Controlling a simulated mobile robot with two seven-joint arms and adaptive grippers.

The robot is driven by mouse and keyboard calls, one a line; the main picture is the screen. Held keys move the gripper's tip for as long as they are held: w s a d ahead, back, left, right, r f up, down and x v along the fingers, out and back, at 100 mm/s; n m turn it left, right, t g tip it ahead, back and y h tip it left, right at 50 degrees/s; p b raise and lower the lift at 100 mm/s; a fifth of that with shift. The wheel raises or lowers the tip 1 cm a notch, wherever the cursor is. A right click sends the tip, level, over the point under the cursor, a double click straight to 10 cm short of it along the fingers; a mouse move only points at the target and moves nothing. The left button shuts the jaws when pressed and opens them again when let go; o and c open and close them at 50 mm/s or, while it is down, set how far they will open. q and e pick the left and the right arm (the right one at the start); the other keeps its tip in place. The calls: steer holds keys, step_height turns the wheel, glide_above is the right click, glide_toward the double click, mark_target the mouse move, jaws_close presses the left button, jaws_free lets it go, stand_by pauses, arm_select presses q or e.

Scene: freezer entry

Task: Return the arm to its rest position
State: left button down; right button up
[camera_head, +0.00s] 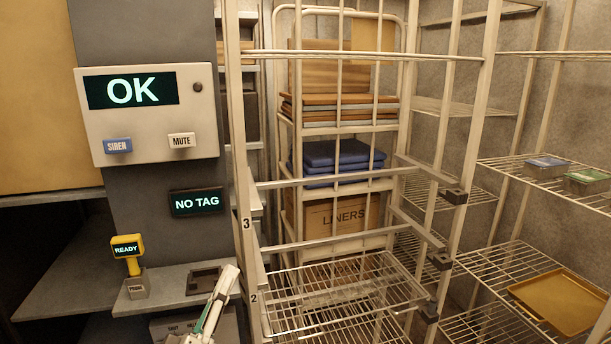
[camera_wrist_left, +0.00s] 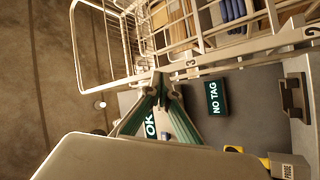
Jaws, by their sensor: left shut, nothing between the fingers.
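My left gripper (camera_head: 230,274) shows in the head view at the bottom, left of the middle, pointing upward in front of the small shelf and beside the wire rack. In the left wrist view the green-and-grey fingers of my left gripper (camera_wrist_left: 158,82) meet at their tips, shut and empty. The tips appear in front of the grey panel and below the rack's wire gate. Most of my left arm is outside the head view. My right gripper is in neither view.
A control box (camera_head: 150,115) reads OK, above a NO TAG display (camera_head: 197,202). A yellow scanner (camera_head: 127,252) reading READY stands on the shelf (camera_head: 165,300). The wire rack (camera_head: 350,290) stands close right of my gripper. A tan tray (camera_head: 558,302) lies on the right shelving.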

arm_select(q)
steer(key=s+a+f+m+g+y, duration=0.1)
steer(key=s+f+m+g, duration=0.25)
steer(key=f, duration=0.75)
steer(key=s+a+f+m+g+y, duration=0.15)
steer(key=s+f, duration=0.25)
steer(key=f, duration=0.7)
steer(key=s+f+m+g, duration=0.3)
steer(key=f+m+g, duration=0.1)
steer(key=f, duration=0.7)
steer(key=s+a+f+m+g+y, duration=0.1)
steer(key=s+a+f, duration=0.3)
steer(key=s+f, duration=0.4)
steer(key=shift+s+a+f+m+g+y, duration=0.15)
steer(key=shift+f+m+g+y, duration=0.25)
steer(key=shift+f+g+y, duration=0.35)
